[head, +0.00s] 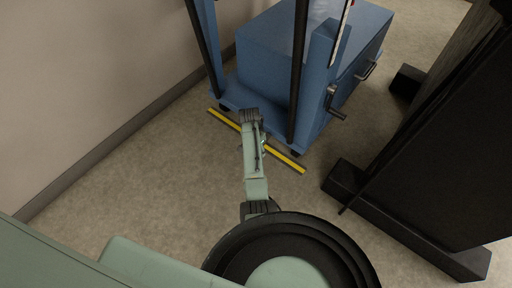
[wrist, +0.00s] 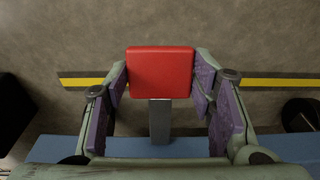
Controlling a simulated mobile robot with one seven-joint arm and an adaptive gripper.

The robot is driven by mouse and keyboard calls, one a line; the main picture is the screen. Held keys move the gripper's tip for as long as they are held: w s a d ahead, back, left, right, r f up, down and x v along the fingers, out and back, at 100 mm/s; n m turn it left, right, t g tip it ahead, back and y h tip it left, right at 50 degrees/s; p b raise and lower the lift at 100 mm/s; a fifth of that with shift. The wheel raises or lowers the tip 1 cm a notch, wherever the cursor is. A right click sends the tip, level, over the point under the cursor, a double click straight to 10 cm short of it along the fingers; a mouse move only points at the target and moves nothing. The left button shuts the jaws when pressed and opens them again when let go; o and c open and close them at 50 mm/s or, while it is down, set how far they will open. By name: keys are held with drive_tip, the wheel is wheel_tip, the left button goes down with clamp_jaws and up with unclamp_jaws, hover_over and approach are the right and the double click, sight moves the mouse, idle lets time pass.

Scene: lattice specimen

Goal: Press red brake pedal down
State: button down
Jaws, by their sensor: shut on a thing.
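The red brake pedal (wrist: 160,66) is a flat red block on a grey stem (wrist: 160,124), in the middle of the wrist view. My gripper (wrist: 161,78) has its two purple-padded fingers on the left and right sides of the pedal and is shut on it. The stem runs from the pedal to the blue base edge (wrist: 187,146) of the cart. In the head view my arm reaches down to the near side of the blue cart (head: 268,62); the pedal is hidden behind the arm there.
A yellow floor strip (head: 287,159) runs along the cart's near side. A black stand (head: 440,150) is on the right, a wall (head: 90,80) on the left. Carpet between is clear.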

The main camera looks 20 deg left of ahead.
drive_tip(key=shift+s+f, duration=0.45)
drive_tip(key=shift+s, duration=0.1)
drive_tip(key=c, duration=1.1)
unclamp_jaws()
drive_tip(key=shift+a, duration=0.15)
drive_tip(key=o, duration=0.4)
drive_tip(key=shift+w+r, duration=0.15)
drive_tip(key=shift+w, duration=0.15)
drive_tip(key=shift+r, duration=0.1)
drive_tip(key=shift+r, duration=0.55)
drive_tip(key=r, duration=0.3)
drive_tip(key=s+r, duration=0.1)
drive_tip(key=r, duration=0.6)
drive_tip(key=shift+s+a+r, duration=0.2)
drive_tip(key=shift+s+r, duration=0.05)
drive_tip(key=shift+r, duration=0.15)
